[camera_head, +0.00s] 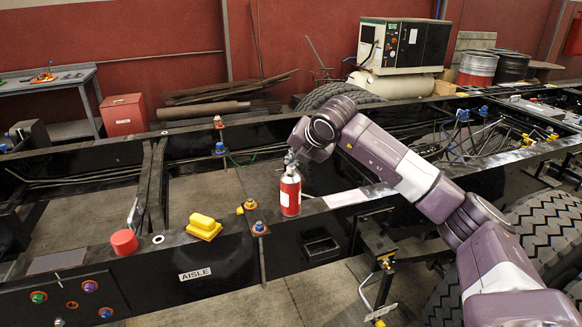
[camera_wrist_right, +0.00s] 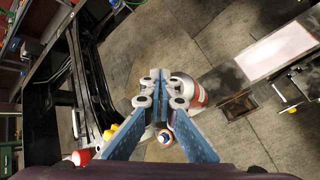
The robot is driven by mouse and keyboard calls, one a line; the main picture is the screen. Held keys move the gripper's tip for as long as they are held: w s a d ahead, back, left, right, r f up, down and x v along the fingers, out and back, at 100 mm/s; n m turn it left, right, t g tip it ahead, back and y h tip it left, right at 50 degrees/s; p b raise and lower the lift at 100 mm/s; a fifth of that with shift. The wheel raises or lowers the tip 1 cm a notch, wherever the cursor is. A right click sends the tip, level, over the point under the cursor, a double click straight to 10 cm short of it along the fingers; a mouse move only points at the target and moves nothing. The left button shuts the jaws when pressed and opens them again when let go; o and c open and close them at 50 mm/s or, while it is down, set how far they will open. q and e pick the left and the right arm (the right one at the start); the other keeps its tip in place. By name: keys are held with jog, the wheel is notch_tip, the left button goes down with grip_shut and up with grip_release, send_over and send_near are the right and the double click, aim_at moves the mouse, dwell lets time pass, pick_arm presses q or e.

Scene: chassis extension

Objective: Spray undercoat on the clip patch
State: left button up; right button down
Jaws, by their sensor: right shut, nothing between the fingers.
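A red and white spray can (camera_head: 290,192) stands upright on the near black chassis rail (camera_head: 200,265). My right gripper (camera_head: 292,158) is at the top of the can, its fingers shut with nothing between them. In the wrist view the shut fingertips (camera_wrist_right: 153,86) appear just left of the can (camera_wrist_right: 188,91); whether they touch it I cannot tell. A pale patch (camera_head: 347,197) lies on the rail right of the can and also shows in the wrist view (camera_wrist_right: 283,52). A dark grey patch (camera_head: 57,261) lies at the rail's left end. Neither is labelled as the clip patch. My left gripper is out of view.
On the rail left of the can are a yellow block (camera_head: 204,227), a red round cap (camera_head: 124,242) and a metal washer (camera_head: 158,239). An orange and blue fitting (camera_head: 260,229) stands close to the can. Large tyres (camera_head: 545,228) are at the right.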

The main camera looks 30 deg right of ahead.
jog(key=shift+f, duration=0.15)
jog(key=shift+r, duration=0.55)
jog(key=shift+r, duration=0.15)
jog(key=shift+r+p, duration=1.95)
jog(key=shift+r, duration=0.95)
